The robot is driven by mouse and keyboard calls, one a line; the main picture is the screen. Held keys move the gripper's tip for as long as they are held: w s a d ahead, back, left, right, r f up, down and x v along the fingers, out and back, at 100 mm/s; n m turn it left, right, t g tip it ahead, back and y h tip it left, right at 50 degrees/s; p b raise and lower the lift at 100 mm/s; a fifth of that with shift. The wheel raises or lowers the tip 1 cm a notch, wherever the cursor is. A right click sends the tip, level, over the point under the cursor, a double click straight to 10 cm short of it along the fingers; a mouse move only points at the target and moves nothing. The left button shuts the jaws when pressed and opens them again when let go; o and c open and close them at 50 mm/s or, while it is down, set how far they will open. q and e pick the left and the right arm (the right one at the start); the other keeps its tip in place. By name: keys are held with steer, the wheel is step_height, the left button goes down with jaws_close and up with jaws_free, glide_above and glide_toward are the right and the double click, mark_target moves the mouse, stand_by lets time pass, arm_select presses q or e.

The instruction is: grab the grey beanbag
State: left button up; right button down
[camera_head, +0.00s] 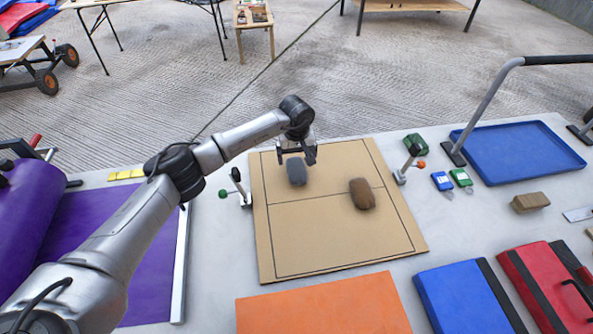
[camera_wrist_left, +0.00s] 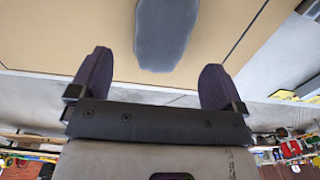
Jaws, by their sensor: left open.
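The grey beanbag (camera_head: 297,172) lies on the upper left part of a tan board (camera_head: 340,245) marked with dark lines. It also shows in the left wrist view (camera_wrist_left: 166,32), ahead of the fingers and between their lines, cut off by the top edge. My left gripper (camera_head: 297,158) is at the far side of the beanbag in the head view. In the left wrist view the gripper (camera_wrist_left: 155,78) has its two fingers wide apart with nothing between them. I cannot tell its exact height above the board. My right gripper is not in view.
A brown beanbag (camera_head: 362,193) lies on the board to the right. Upright clamps with a green knob (camera_head: 223,194) and an orange knob (camera_head: 421,165) stand beside the board. A blue tray (camera_head: 520,150) is at the right, and an orange mat (camera_head: 325,308) lies in front.

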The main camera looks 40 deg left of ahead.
mark_target(296, 166)
arm_select(q)
steer(key=f, duration=0.1)
steer(key=f+b, duration=0.1)
steer(key=f, duration=0.3)
steer(key=shift+s+d, duration=0.2)
steer(key=shift+s, duration=0.05)
steer(key=shift+r, duration=0.1)
steer(key=c, duration=1.4)
